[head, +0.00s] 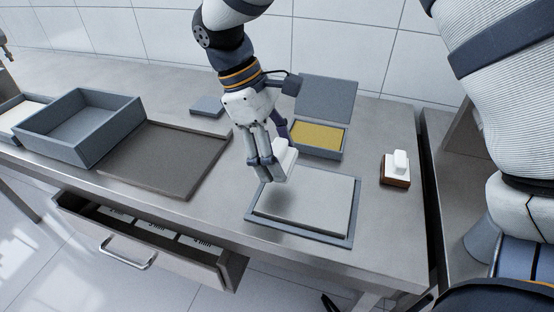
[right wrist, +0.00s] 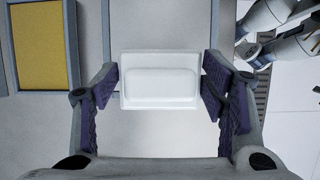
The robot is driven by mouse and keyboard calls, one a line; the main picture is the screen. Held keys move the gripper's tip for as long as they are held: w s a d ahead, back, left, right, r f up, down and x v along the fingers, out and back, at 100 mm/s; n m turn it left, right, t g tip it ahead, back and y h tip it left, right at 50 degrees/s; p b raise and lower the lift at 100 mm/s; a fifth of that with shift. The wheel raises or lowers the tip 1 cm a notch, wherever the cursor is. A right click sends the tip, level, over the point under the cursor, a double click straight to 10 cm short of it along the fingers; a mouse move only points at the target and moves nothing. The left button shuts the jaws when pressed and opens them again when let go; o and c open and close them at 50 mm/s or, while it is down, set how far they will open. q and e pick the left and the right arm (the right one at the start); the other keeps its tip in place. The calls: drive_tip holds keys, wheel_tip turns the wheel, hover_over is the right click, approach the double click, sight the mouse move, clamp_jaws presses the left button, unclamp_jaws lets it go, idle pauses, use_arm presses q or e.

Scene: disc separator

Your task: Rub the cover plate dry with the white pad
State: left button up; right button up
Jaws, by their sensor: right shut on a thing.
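The white pad (head: 286,160) is held in my right gripper (head: 271,160), its fingers closed on the pad's two sides. In the right wrist view the pad (right wrist: 160,82) sits between the dark finger pads (right wrist: 160,84). The cover plate (head: 318,201) is a pale flat rectangle lying in a blue-grey tray (head: 300,236). The pad is over the plate's far left part, seemingly a little above it, with a soft shadow below. The plate (right wrist: 160,135) fills much of the area under the pad in the right wrist view. My left gripper is not in view.
An open box with a yellow inside (head: 318,137) stands behind the plate, its lid raised. A white-topped brown block (head: 396,170) is to the right. A dark tray (head: 165,160) and a grey bin (head: 75,152) are left. An open drawer (head: 150,240) juts out in front.

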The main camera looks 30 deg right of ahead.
drive_tip(key=shift+r, duration=1.45)
